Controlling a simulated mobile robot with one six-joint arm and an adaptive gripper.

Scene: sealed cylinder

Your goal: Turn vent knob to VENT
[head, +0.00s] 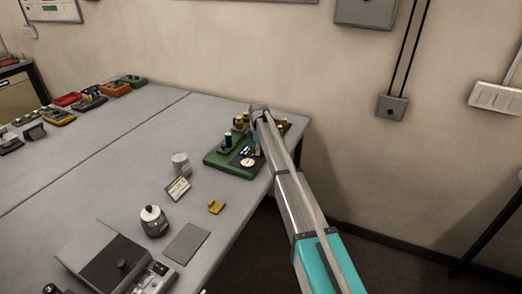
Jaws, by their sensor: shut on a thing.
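A device on a green base (216,161) stands near the right edge of the grey table. It carries a round white dial (247,162), a dark blue upright cylinder (228,140) and several brass-coloured fittings (239,122). My arm comes in from the lower right and bends down at its far end, over the device. My gripper (257,150) is small and partly hidden by my arm, low over the device just behind the dial. It is shut on a small part there, at the place of the vent knob. The knob itself and its markings are too small or covered to make out.
A white-grey canister (181,165), a small sign card (178,189), a lidded pot (153,220), a yellow block (216,207) and a grey pad (187,243) stand nearer. The table (140,150) is clear left of the device. The wall (330,80) rises behind.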

